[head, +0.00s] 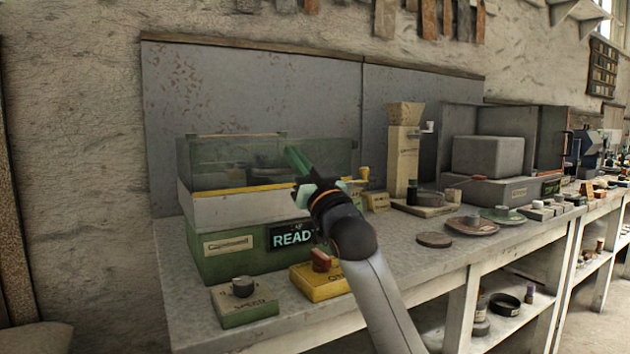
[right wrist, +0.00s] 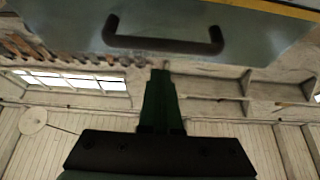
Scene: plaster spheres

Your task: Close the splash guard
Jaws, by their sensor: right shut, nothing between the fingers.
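The splash guard (head: 225,165) is a clear, greenish panelled cover on top of a machine with a white body (head: 235,210) and a green base (head: 225,263). A yellow strip runs along its lower part. In the right wrist view a grey-green panel (right wrist: 270,35) fills the top, with a dark bar handle (right wrist: 160,44) on it. My right gripper (head: 293,156) is at the right part of the guard in the head view. Its green fingers are shut and empty. In the right wrist view my right gripper (right wrist: 162,74) points toward the handle, apart from it in the picture. My left gripper is out of view.
A READY sign (head: 290,235), a SPEED knob box (head: 244,303) and a yellow box with a red switch (head: 318,281) are at the machine's front. A hopper tower (head: 403,160) and dishes (head: 472,226) stand to the right on the bench. A metal backboard (head: 250,95) stands behind.

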